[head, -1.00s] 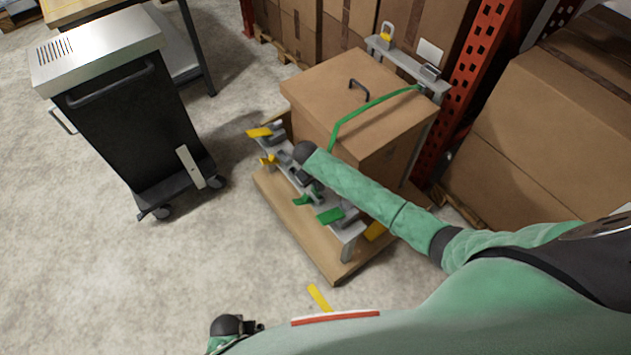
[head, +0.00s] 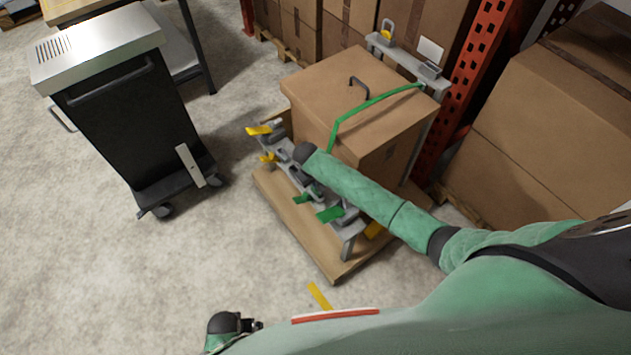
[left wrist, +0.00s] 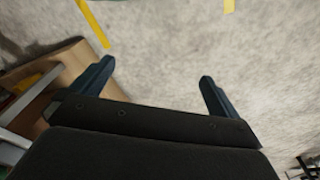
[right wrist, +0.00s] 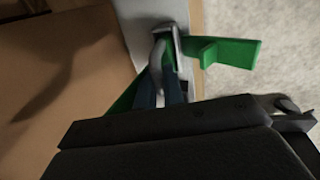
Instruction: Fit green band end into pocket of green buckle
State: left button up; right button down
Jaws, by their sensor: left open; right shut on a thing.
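The green band (head: 372,103) runs from the far rail over the carton's top and down its near side, then passes behind my right arm. In the right wrist view the band (right wrist: 126,98) runs up to my right gripper (right wrist: 160,82), which is shut on its end. The fingertips are right at the grey body of the green buckle (right wrist: 175,48), whose green lever (right wrist: 232,52) sticks out to the right. Whether the band end is inside the pocket is hidden by the fingers. My left gripper (left wrist: 156,74) is open and empty, away from the buckles over the floor.
The carton (head: 350,85) stands on a wooden pallet (head: 335,270) with a near rail of buckles. Yellow levers (head: 259,132) are further along it. A black cart (head: 135,125) stands at left. A yellow strip (head: 319,296) lies near the pallet.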

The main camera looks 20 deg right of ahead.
jog(key=c, duration=1.9)
grip_release()
pick_arm(q)
jog(key=shift+w+d+r, duration=0.2)
pick_arm(e)
jog(key=o, duration=0.5)
jog(key=shift+c, duration=0.2)
pick_arm(q)
jog(key=shift+f, duration=0.1)
pick_arm(e)
jog(key=shift+r, duration=0.25)
pick_arm(q)
notch_tip(320, 180, up, 6)
jog(key=w+b, duration=0.1)
jog(key=shift+w+d, duration=0.2)
jog(key=shift+d, duration=0.15)
pick_arm(e)
notch_tip(320, 180, up, 7)
jog(key=a, duration=0.1)
jog(key=shift+s+a, duration=0.15)
jog(key=shift+s, duration=0.15)
pick_arm(q)
jog(key=shift+f, duration=0.1)
